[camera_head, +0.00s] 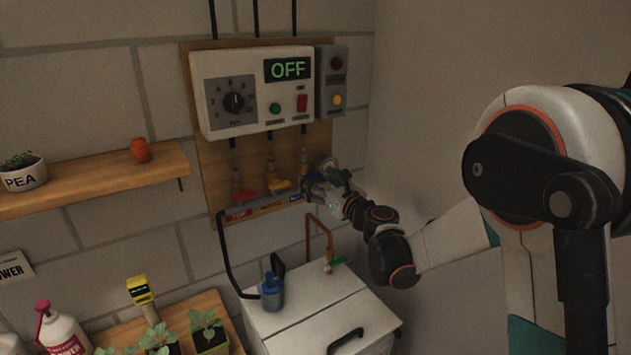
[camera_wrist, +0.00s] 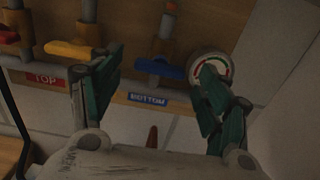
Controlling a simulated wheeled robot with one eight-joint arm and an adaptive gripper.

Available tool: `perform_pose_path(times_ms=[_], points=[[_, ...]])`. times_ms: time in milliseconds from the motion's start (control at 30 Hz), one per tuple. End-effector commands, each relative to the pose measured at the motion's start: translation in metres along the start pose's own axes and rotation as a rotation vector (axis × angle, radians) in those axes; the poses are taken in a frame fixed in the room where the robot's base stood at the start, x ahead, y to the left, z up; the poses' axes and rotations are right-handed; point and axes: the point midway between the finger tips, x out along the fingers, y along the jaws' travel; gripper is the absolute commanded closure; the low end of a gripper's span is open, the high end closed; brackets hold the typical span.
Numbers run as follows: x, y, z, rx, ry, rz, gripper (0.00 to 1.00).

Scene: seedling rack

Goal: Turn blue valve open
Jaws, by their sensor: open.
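The blue valve handle (camera_wrist: 160,68) lies crosswise on its vertical pipe, above a blue label reading BOTTOM (camera_wrist: 147,98). My gripper (camera_wrist: 158,85) is open, with one green finger on each side of the blue handle in the wrist view. I cannot tell whether either finger touches it. The right finger overlaps the edge of a round gauge (camera_wrist: 211,66). In the head view, my gripper (camera_head: 325,188) is at the right end of the valve row and mostly hides the blue valve.
A yellow valve handle (camera_wrist: 72,50) sits just left of my left finger, with a red one (camera_wrist: 8,35) farther left. A control box (camera_head: 252,90) showing OFF hangs above. A white cabinet (camera_head: 325,310) with a copper pipe (camera_head: 319,232) stands below.

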Motion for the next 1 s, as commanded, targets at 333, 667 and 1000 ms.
perform_pose_path(times_ms=[333, 667, 1000], points=[[0.019, 0.000, 0.000, 0.000, 0.000, 0.000, 0.30], [0.019, 0.000, 0.000, 0.000, 0.000, 0.000, 0.64], [0.019, 0.000, 0.000, -0.014, 0.000, 0.000, 0.74]])
